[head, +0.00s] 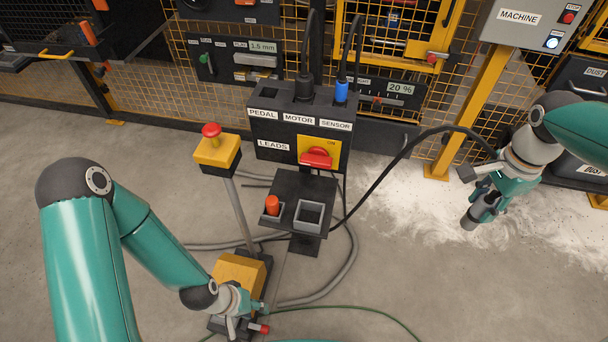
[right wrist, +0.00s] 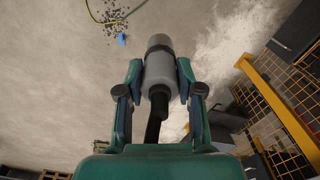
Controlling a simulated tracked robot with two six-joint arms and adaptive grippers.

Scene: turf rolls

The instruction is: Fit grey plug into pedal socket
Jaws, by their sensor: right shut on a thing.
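The grey plug (head: 470,218) is in my right gripper (head: 484,202), well right of the leads box (head: 290,150) and above the dusty floor. In the right wrist view, the fingers (right wrist: 160,85) are shut on both sides of the grey plug (right wrist: 160,58), its black cable running back between them. The pedal socket (head: 268,93) is a dark opening on top of the box above the PEDAL label; no plug is in it. My left gripper (head: 247,313) is low by the yellow pedal unit (head: 238,270), close to a red-tipped part (head: 264,329); its finger opening is unclear.
A black plug (head: 303,86) stands in MOTOR and a blue plug (head: 341,91) in SENSOR. A black cable (head: 405,150) arcs from my right gripper towards the box. A yellow post with a red button (head: 212,135) stands left of the box. A yellow mesh fence runs behind.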

